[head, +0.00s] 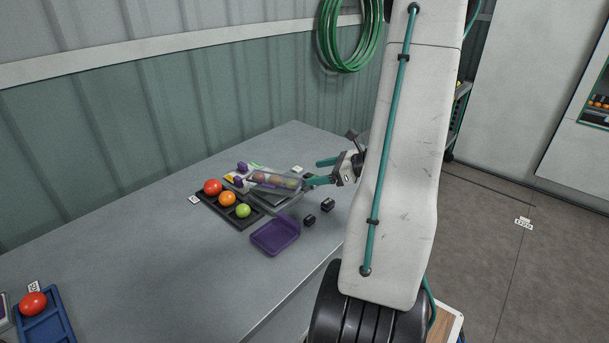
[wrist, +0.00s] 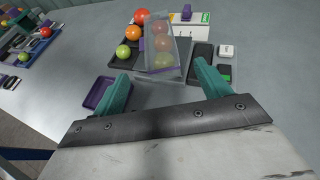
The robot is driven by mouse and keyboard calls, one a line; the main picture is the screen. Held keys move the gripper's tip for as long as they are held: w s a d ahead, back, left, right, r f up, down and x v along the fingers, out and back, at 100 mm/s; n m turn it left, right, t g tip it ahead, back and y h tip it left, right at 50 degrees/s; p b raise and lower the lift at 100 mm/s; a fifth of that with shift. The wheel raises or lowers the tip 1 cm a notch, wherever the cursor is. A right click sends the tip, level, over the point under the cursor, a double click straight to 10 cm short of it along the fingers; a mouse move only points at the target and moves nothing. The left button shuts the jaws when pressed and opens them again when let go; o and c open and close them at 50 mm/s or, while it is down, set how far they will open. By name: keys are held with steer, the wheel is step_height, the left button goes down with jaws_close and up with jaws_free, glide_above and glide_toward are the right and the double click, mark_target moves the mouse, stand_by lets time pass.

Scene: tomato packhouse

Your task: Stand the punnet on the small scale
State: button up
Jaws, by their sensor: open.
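The punnet (head: 274,181) is a clear box with several orange, red and green tomatoes inside. It also shows in the wrist view (wrist: 162,42), ahead of and between my fingers. It stands over a grey, flat surface (head: 283,203) that may be the small scale's plate; the punnet hides part of it, and I cannot tell whether it sits squarely there. My gripper (head: 320,171) is open at the punnet's right end in the head view. Its two teal fingers are spread wide in the wrist view (wrist: 161,72), with nothing clamped between them. Contact with the punnet cannot be told.
A black tray (head: 244,224) with red, orange and green tomatoes lies left of the punnet. A purple tray (head: 275,236) is in front. Small black blocks (head: 310,220) sit at right. A blue tray (head: 48,322) is at the near left. The table between is clear.

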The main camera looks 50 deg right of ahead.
steer(key=a+r+n+g+y, duration=0.2)
steer(key=a+r+n+g, duration=0.5)
steer(key=a, duration=0.6)
steer(key=a+r+n+g+y, duration=0.1)
steer(key=a+r+n+g, duration=0.25)
steer(key=a+n, duration=0.8)
steer(key=s+a+r+n+h, duration=0.3)
steer(key=s+a+n, duration=0.2)
steer(key=s+n, duration=0.1)
steer(key=s+a+r+n+h, duration=0.3)
steer(key=s+a+n+h, duration=0.1)
steer(key=s+n, duration=0.3)
steer(key=shift+a+n+g, duration=0.35)
steer(key=shift+a+g, duration=0.1)
steer(key=shift+a, duration=0.05)
steer(key=shift+s, duration=0.1)
